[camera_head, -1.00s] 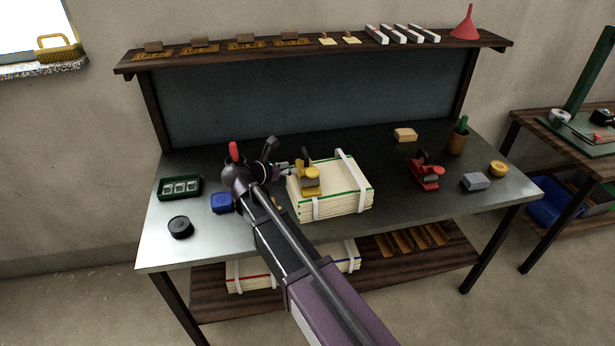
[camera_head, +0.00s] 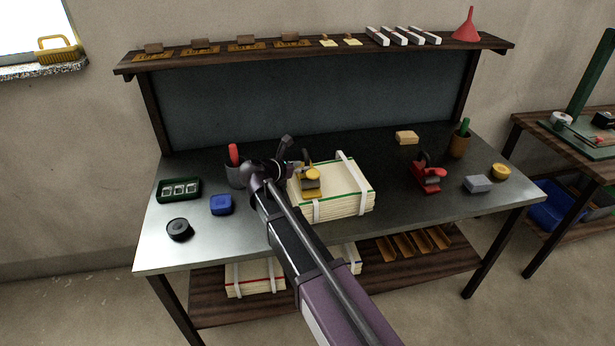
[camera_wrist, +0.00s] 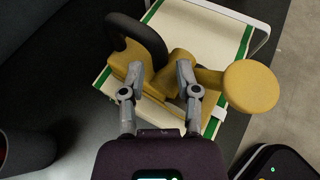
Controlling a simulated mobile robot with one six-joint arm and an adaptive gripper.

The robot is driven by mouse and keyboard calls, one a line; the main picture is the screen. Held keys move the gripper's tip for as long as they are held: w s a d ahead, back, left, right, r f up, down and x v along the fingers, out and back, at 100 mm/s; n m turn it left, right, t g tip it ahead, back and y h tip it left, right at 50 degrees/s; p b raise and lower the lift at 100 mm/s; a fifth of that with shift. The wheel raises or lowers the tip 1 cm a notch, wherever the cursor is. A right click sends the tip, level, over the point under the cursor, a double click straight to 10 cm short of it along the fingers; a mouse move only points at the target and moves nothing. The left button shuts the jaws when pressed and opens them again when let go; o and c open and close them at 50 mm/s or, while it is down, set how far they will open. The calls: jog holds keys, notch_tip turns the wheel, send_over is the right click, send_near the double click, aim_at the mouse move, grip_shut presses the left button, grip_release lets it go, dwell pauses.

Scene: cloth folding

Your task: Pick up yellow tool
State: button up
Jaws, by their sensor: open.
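The yellow tool (camera_head: 311,182) has a round yellow knob and a dark curved handle. It rests on top of a strapped stack of cream cloths or sheets with green edging (camera_head: 345,177) on the workbench. In the wrist view the yellow tool (camera_wrist: 250,86) spans the upper middle, its knob to the right and its dark handle to the upper left. My gripper (camera_wrist: 158,76) is open, its two fingers apart, with part of the tool's yellow body between and just beyond the tips. I cannot tell whether the fingers touch it. In the head view my arm hides part of the gripper.
A grey cup with a red item (camera_head: 234,168) stands left of my arm. A blue box (camera_head: 221,204), a black roll (camera_head: 179,229) and a green tray (camera_head: 160,189) lie further left. A red tool (camera_head: 429,178) stands right of the stack. A shelf (camera_head: 215,52) runs above.

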jog(key=shift+b+x, duration=0.45)
jog(key=shift+x, duration=1.15)
jog(key=shift+w+r, duration=0.1)
grip_shut()
